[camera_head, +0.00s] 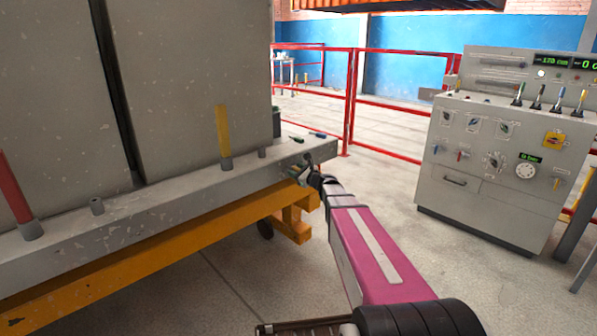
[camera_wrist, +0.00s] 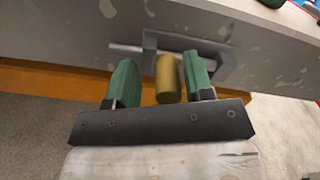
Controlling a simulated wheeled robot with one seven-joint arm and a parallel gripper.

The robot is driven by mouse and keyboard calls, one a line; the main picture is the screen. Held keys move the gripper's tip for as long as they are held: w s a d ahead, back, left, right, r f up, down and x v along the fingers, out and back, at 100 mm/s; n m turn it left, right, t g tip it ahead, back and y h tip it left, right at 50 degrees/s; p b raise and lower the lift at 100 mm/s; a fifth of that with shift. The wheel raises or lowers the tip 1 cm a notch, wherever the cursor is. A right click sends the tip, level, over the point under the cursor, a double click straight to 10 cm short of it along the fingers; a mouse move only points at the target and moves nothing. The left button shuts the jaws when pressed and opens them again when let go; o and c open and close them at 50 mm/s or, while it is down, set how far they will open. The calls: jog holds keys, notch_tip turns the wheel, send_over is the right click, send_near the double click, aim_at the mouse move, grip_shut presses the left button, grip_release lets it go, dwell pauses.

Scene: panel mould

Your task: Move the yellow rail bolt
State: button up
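The yellow rail bolt shows in the wrist view as a dull yellow round handle (camera_wrist: 168,80). It sits at a grey rod and dark bracket (camera_wrist: 205,62) on the side of the grey rail. My gripper (camera_wrist: 161,63) has its green fingers on either side of the handle. A gap shows between the handle and the left finger; the right finger is very close to it, and I cannot tell if they touch. In the head view my gripper (camera_head: 302,172) is at the rail's right end, and the handle there is mostly hidden.
The grey rail (camera_head: 190,176) rests on an orange frame (camera_head: 200,240). A yellow post (camera_head: 223,132) and a red post (camera_head: 15,188) stand on it before grey panels (camera_head: 185,70). A control console (camera_head: 500,150) stands right; floor between is clear.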

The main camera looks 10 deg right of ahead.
jog(key=v, duration=1)
jog(key=shift+s+d, duration=0.25)
jog(key=shift+s, duration=0.05)
dwell(0.4)
jog(key=s+a+f+n+g+h, duration=0.1)
jog(key=s+a+f+n+g, duration=0.35)
jog(key=s+f+n, duration=0.2)
jog(key=s+a+f+n+g+h, duration=0.1)
jog(key=s+a+f+n+g, duration=0.2)
jog(key=s+f+n+g, duration=0.35)
jog(key=s+d+f+n+g+h, duration=0.1)
jog(key=s+d+f+n+h, duration=0.1)
jog(key=s+f+n+h, duration=0.1)
jog(key=s+d+f+n+g+h, duration=0.2)
jog(key=s+n+h, duration=0.3)
jog(key=s+n, duration=0.3)
jog(key=shift+s+d+f+g+h, duration=0.3)
jog(key=shift+s+d+f, duration=0.25)
jog(key=shift+d, duration=0.25)
jog(key=shift+c, duration=0.4)
